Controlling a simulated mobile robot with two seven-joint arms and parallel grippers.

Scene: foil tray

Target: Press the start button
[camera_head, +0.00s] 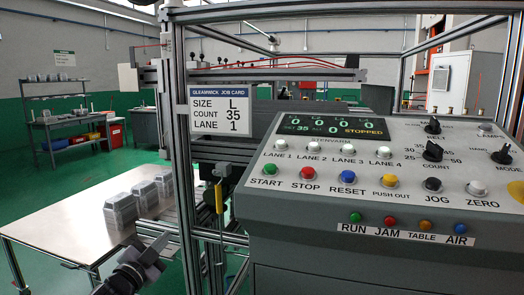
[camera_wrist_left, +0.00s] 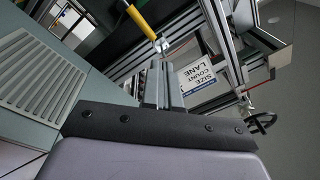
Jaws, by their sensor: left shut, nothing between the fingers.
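The green start button (camera_head: 269,169) sits at the left end of the lower button row on the grey control panel (camera_head: 300,205), with the label START under it. The red stop button (camera_head: 307,172) is just right of it. The panel display (camera_head: 330,124) reads STOPPED. My left gripper (camera_head: 158,246) is low and left of the panel, in front of the table's right part, well apart from the button. Its fingers are shut and empty; they also show in the left wrist view (camera_wrist_left: 160,84). The start button is not seen in the wrist view. My right gripper is not in view.
An aluminium frame post (camera_head: 183,150) stands between my left gripper and the panel. A yellow-handled tool (camera_head: 219,197) hangs by the panel's left edge. A job card (camera_head: 221,110) reads L, 35, 1. Stacked foil trays (camera_head: 120,210) stand on the metal table (camera_head: 60,225).

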